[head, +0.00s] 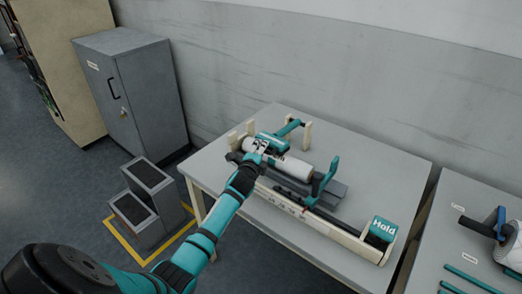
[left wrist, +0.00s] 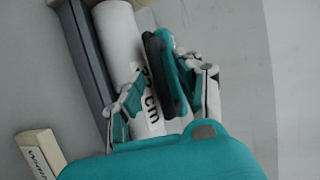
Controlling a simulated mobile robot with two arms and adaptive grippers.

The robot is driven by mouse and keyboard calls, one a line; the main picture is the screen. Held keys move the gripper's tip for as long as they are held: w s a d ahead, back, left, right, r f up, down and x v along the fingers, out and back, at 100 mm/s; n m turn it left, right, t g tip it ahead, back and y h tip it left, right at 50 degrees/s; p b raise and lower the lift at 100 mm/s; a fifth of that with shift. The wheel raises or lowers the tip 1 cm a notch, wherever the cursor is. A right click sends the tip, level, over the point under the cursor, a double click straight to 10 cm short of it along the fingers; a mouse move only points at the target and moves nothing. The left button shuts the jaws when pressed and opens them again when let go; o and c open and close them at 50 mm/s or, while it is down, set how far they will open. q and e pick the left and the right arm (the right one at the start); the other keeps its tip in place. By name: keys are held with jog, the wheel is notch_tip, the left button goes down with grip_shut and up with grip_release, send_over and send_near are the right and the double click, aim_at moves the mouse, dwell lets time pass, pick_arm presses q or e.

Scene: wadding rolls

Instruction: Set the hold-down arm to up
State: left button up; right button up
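A bench fixture with a cream frame (head: 335,231) stands on the grey table and carries a white roll (head: 294,168). A teal and black arm (head: 289,129), which looks like the hold-down arm, lies low across the far side of the roll. In the left wrist view the roll (left wrist: 119,42) shows printed lettering ending in "cm", and a teal and black piece (left wrist: 164,70) lies beside it. My left gripper (head: 260,147) is at the roll's left part. In the wrist view its fingers (left wrist: 160,98) are apart, with the piece between them near the right finger; contact is unclear.
A teal upright bracket (head: 328,177) and a teal block marked "Hold" (head: 381,229) are on the fixture's right. Another table (head: 450,225) with teal rods stands at right. A grey cabinet (head: 135,90) and step blocks (head: 146,202) stand at left. The table's back right is clear.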

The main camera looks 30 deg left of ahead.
pick_arm(q)
jog(key=shift+w+a, duration=0.15)
jog(key=shift+w, duration=0.25)
jog(key=shift+f, duration=0.1)
grip_shut()
